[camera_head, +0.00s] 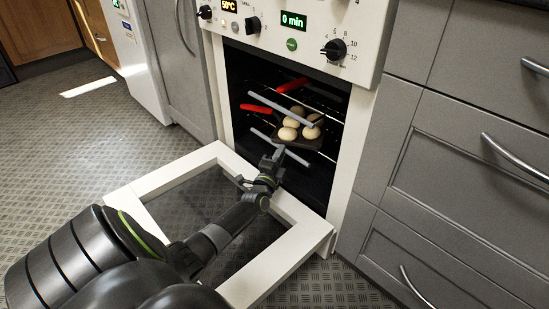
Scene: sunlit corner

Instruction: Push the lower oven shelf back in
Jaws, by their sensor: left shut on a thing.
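The white oven stands open, with its door (290,262) folded down flat in front. The lower oven shelf (297,156) shows as a grey front bar low in the dark cavity, slanting down to the right. My left gripper (277,154) reaches over the open door to this bar and is shut on it near its middle. The gripper hides part of the bar. How far the shelf sticks out is hard to tell. My right gripper is not in view.
Above is an upper shelf (276,107) with a grey front bar. A dark tray with several pale buns (288,133) and red handles (256,108) is inside the oven. Grey cabinets (470,170) flank the oven. Patterned floor (60,150) is clear at left.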

